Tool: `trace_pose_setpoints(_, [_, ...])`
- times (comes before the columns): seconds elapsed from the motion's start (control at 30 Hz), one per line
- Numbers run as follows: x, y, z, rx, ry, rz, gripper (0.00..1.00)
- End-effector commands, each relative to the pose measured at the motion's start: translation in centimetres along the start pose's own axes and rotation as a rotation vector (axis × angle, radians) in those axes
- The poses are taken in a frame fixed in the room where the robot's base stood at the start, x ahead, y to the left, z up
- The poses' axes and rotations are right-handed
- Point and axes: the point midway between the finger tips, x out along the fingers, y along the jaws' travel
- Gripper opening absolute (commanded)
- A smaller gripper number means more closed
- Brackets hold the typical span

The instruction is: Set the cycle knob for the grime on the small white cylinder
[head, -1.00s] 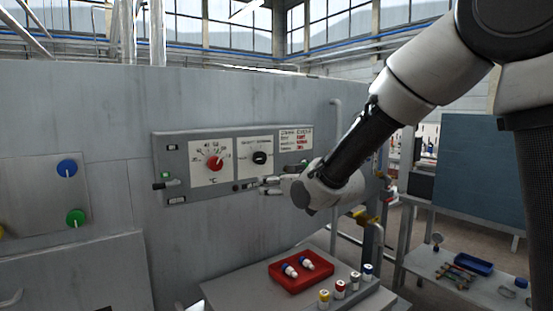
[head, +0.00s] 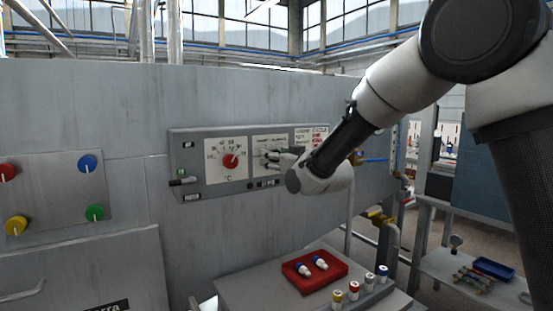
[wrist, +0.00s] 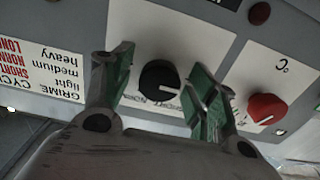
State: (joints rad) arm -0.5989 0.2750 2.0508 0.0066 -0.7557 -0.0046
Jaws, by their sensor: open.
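The black cycle knob (wrist: 159,81) is on a white plate in the wrist view, its white pointer line towards the right. My gripper (wrist: 161,74) is open, with one green-padded finger on each side of the knob; I cannot tell whether either touches it. In the head view my gripper (head: 275,158) is at the panel and largely hides the knob. The grime chart (wrist: 58,75) lists light, medium and heavy beside short, normal and long.
The red temperature knob (head: 231,161) sits left of the cycle knob on the same grey panel (head: 187,163). Several colour-capped jars (head: 353,291) stand right of the tray on the ledge. Coloured knobs (head: 87,163) are on another panel at left. Pipes (head: 389,240) run at right.

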Motion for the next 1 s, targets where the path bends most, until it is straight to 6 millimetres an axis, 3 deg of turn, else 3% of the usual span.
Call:
trace_pose_setpoints(0.17, [0.00, 0.00, 0.01, 0.000, -0.001, 0.000, 0.58])
trace_pose_setpoints(0.43, [-0.02, -0.01, 0.02, 0.000, -0.001, 0.000, 0.12])
trace_pose_setpoints(0.77, [-0.03, -0.02, 0.02, 0.035, -0.001, 0.000, 0.12])
trace_pose_setpoints(1.0, [-0.03, -0.03, 0.02, 0.167, -0.001, 0.000, 0.12])
